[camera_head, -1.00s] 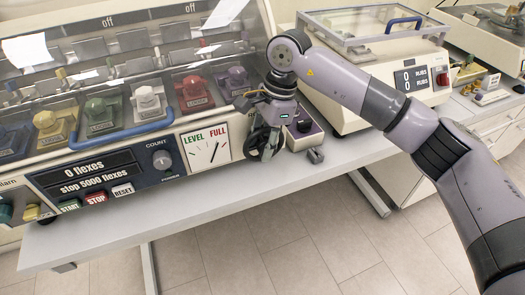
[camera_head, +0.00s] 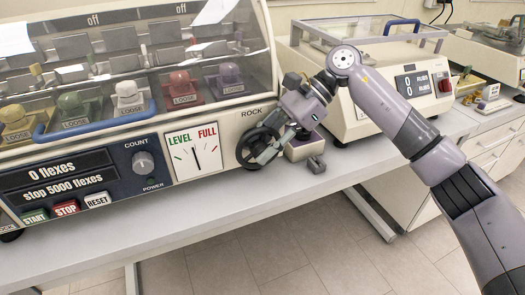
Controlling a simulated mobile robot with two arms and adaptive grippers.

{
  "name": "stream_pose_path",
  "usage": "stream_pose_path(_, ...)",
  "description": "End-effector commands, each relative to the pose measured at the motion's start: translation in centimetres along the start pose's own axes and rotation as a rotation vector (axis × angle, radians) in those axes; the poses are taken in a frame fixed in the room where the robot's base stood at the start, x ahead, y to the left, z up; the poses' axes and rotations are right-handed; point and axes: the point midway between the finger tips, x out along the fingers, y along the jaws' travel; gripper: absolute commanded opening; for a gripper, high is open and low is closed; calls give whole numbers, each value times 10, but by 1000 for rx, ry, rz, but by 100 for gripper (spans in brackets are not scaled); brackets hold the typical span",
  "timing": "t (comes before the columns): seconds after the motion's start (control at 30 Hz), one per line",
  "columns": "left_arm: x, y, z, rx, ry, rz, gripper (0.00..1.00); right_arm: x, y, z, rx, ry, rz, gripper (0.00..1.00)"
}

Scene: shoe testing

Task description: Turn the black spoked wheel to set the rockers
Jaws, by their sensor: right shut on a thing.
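The black spoked wheel (camera_head: 247,149) sits on the front of the flexing machine, under the word ROCK. My right gripper (camera_head: 268,147) is shut on the wheel's right side, and its fingers cover part of the rim and spokes. The LEVEL/FULL dial (camera_head: 194,151) is left of the wheel. Its needle stands nearly upright, between the LEVEL and FULL marks. The rockers are behind the clear cover, with coloured clamps marked LOOSE, such as the red clamp (camera_head: 185,87) and the white clamp (camera_head: 130,97). My left gripper is not in view.
The blue handle (camera_head: 110,122) runs along the cover's lower edge. The COUNT knob (camera_head: 143,162) and START, STOP and RESET buttons (camera_head: 66,208) are at left. A rub tester (camera_head: 365,95) stands behind my arm.

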Motion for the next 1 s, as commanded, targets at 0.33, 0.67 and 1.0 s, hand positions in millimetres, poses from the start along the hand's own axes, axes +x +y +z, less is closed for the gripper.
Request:
stream_pose_path(0.33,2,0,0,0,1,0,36,4,4,-4,7,-7,20,2)
stream_pose_path(0.67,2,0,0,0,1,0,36,4,3,-4,5,-7,16,42)
stream_pose_path(1.0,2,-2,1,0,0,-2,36,-1,2,-2,3,-9,8,43)
